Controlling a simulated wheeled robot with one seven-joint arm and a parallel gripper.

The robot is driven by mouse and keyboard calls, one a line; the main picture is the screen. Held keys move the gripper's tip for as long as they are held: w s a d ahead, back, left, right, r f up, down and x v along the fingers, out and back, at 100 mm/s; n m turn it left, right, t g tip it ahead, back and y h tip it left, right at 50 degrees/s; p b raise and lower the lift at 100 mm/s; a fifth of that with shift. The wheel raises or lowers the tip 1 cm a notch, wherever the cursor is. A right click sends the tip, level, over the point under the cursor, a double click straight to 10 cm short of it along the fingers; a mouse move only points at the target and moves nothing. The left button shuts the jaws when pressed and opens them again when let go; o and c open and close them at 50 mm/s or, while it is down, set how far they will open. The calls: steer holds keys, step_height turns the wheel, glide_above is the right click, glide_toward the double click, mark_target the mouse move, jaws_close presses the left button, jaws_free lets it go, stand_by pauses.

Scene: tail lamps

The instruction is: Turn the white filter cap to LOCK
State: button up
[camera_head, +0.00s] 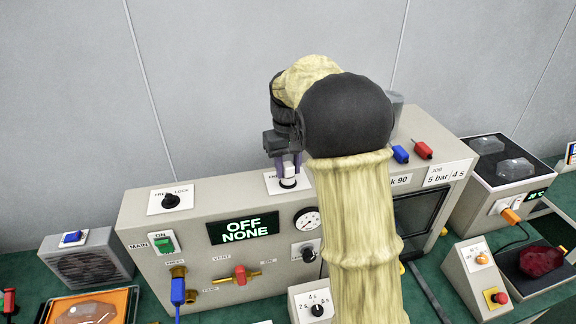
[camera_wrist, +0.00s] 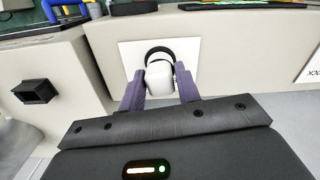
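The white filter cap (camera_head: 289,172) sits on a black ring on a white plate, on top of the grey machine. The start of a FREE label shows on the plate's left; its right side is hidden behind my arm. In the wrist view the cap (camera_wrist: 160,76) lies between my two purple fingers. My gripper (camera_head: 288,160) is around the cap from above, one finger on each side. The fingers are close to its sides, but I cannot tell whether they press on it. The cap's pointing direction is not clear.
A black knob (camera_head: 171,201) on a FREE/LOCK plate stands to the left on the same top. Below are a display (camera_head: 243,229) reading OFF NONE, a green ON switch (camera_head: 164,243) and a gauge (camera_head: 307,220). Blue (camera_head: 400,154) and red (camera_head: 423,150) parts lie at right.

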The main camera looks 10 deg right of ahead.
steer(key=shift+o, duration=0.7)
steer(key=shift+c, duration=1.1)
steer(key=m+p, duration=0.1)
steer(key=m, duration=0.1)
steer(key=shift+r+m, duration=0.15)
steer(key=shift+m, duration=0.15)
steer(key=shift+m+p, duration=0.35)
steer(key=shift+m, duration=0.65)
